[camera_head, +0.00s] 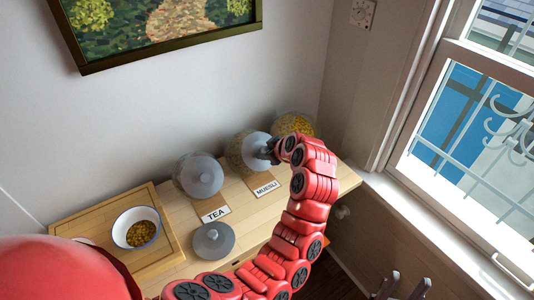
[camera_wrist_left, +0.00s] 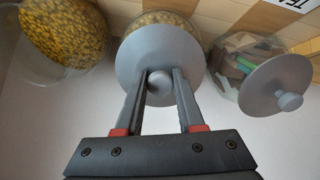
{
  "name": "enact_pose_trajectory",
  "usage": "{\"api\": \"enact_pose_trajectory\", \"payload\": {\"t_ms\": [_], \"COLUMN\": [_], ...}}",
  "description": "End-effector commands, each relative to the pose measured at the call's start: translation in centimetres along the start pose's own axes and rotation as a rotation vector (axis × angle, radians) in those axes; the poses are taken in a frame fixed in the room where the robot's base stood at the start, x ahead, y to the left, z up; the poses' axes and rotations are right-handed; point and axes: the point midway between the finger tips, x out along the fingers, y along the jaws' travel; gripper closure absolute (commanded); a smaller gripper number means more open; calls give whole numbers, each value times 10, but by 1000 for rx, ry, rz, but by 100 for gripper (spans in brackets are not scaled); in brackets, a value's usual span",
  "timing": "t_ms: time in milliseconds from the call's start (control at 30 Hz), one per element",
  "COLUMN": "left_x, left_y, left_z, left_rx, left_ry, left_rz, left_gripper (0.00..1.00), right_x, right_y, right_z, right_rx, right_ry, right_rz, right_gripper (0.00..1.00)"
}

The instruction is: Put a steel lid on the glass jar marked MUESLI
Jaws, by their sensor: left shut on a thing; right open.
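The glass jar marked MUESLI (camera_head: 236,158) stands on the wooden shelf behind its MUESLI label (camera_head: 265,188). A grey steel lid (camera_head: 256,146) is over its mouth. My left gripper (camera_head: 274,150) is at this lid; in the left wrist view the fingers (camera_wrist_left: 160,86) are shut on its round knob (camera_wrist_left: 160,80). The lid's disc (camera_wrist_left: 135,62) covers much of the jar (camera_wrist_left: 165,20); I cannot tell if it rests on the rim. Another steel lid (camera_head: 212,242) lies on the shelf at the front. My right gripper (camera_head: 402,287) is open and empty at the bottom right.
The TEA jar (camera_head: 186,175) on the left has a lid (camera_head: 203,176) on it. An open jar of yellow food (camera_head: 292,123) stands at the right. A bowl (camera_head: 136,228) sits on a wooden board (camera_head: 90,215). A wall is behind and a window (camera_head: 470,130) at the right.

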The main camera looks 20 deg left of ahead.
Motion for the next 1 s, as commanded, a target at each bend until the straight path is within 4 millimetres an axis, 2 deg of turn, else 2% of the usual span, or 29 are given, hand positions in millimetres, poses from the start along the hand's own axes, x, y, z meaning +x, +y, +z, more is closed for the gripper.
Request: {"api": "enact_pose_trajectory", "payload": {"t_ms": [333, 367, 533, 767, 900, 1000], "left_x": [2, 2, 2, 2, 2, 2], "left_y": [0, 0, 0, 0, 0, 0], "left_z": [0, 0, 0, 0, 0, 0], "left_rx": [0, 0, 0, 0, 0, 0], "left_ry": [0, 0, 0, 0, 0, 0], "left_rz": [-1, -1, -1, -1, -1, -1], "left_gripper": [100, 59, 28, 26, 0, 0], "right_x": [-2, -2, -2, -2, -2, -2], "right_y": [0, 0, 0, 0, 0, 0], "right_z": [0, 0, 0, 0, 0, 0], "right_rx": [0, 0, 0, 0, 0, 0], "right_ry": [0, 0, 0, 0, 0, 0], "right_rz": [0, 0, 0, 0, 0, 0], "right_gripper": [50, 50, 50, 50, 50, 50]}}
